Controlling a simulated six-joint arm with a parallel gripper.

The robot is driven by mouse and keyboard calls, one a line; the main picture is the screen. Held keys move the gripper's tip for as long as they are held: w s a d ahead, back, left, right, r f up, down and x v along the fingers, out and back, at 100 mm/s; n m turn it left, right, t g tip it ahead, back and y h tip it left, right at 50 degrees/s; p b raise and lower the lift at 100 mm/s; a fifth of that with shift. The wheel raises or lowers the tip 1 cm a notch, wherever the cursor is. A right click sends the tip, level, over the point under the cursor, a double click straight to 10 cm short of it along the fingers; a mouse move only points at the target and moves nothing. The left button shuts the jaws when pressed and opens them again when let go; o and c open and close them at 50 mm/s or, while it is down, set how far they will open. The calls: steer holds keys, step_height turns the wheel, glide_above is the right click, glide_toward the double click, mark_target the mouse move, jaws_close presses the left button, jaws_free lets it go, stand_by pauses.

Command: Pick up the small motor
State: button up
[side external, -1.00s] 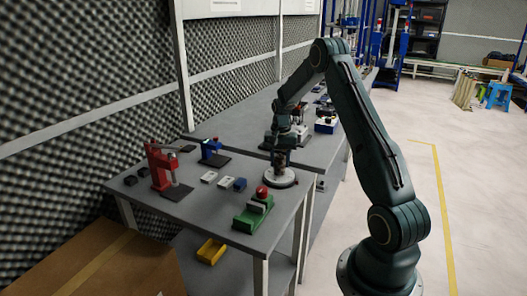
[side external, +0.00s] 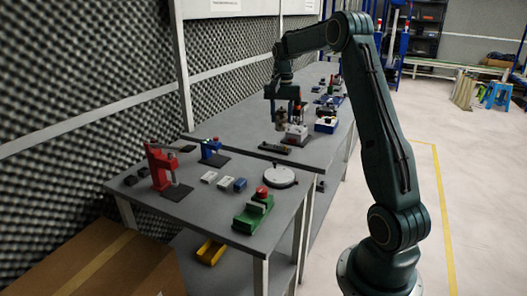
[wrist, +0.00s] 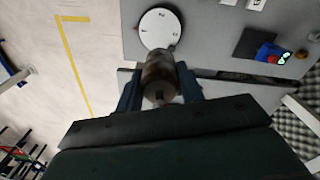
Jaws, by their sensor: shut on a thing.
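My gripper (side external: 282,115) is raised above the back part of the grey bench. It is shut on the small motor (wrist: 159,72), a brownish metal cylinder with a dark shaft end, which sits between the two fingers in the wrist view. The motor (side external: 281,121) also shows between the fingers in the side view, clear of the bench surface. A round white disc (side external: 281,178) lies on the front bench and has nothing on it; it also shows in the wrist view (wrist: 160,28).
A red press (side external: 160,168), a blue device (side external: 211,150), small blocks (side external: 225,183) and a green fixture with a red knob (side external: 254,213) stand on the front bench. A blue box (side external: 326,125) and other parts are on the back bench. Foam wall stands left.

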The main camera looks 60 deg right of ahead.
steer(key=shift+r, duration=1)
steer(key=shift+a, duration=0.1)
steer(key=w+a, duration=0.2)
steer(key=a, duration=1.1)
glide_above(250, 219)
step_height(250, 219, down, 17)
steer(key=shift+w+r, duration=0.1)
steer(key=shift+r, duration=0.05)
steer(key=shift+f, duration=2.1)
steer(key=shift+f, duration=0.15)
